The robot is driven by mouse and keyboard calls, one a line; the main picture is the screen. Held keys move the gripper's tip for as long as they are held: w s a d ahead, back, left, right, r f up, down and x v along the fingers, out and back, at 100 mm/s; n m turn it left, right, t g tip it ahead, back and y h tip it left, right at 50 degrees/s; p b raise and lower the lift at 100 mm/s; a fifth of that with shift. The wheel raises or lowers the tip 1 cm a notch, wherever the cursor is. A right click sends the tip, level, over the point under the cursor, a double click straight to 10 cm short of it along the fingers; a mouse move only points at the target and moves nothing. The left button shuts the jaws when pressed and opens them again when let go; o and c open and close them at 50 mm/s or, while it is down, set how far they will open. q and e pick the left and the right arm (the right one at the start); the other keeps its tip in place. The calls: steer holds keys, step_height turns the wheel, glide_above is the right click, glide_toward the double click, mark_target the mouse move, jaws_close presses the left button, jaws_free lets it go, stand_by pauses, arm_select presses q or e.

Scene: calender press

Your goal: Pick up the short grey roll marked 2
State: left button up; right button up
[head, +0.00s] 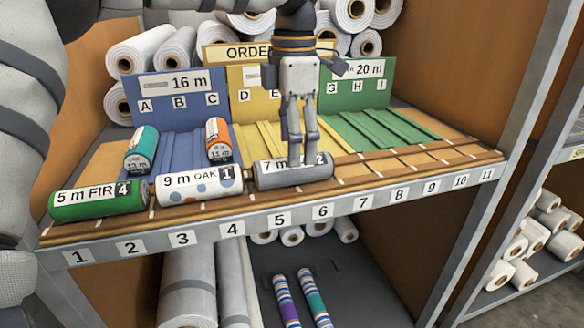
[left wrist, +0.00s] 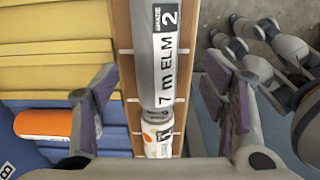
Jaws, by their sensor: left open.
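The grey roll marked 2 (head: 275,174), labelled 7 m, lies along the brown shelf rail above numbers 5 and 6. Whether a finger touches the roll is unclear. Grey jointed parts at the wrist view's upper right look like my right gripper (left wrist: 245,40).
The 9 m OAK roll marked 1 (head: 190,187) adjoins the grey roll's left end. A green 5 m FIR roll (head: 85,202) lies further left. Teal (head: 141,150) and orange (head: 217,138) rolls sit behind on the blue section. The rail above 7 to 11 is free.

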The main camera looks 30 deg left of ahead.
mark_target(293, 170)
arm_select(q)
step_height(293, 170, down, 5)
steer(key=shift+w+a+f, duration=0.1)
steer(key=shift+a, duration=0.05)
steer(key=c, duration=1.3)
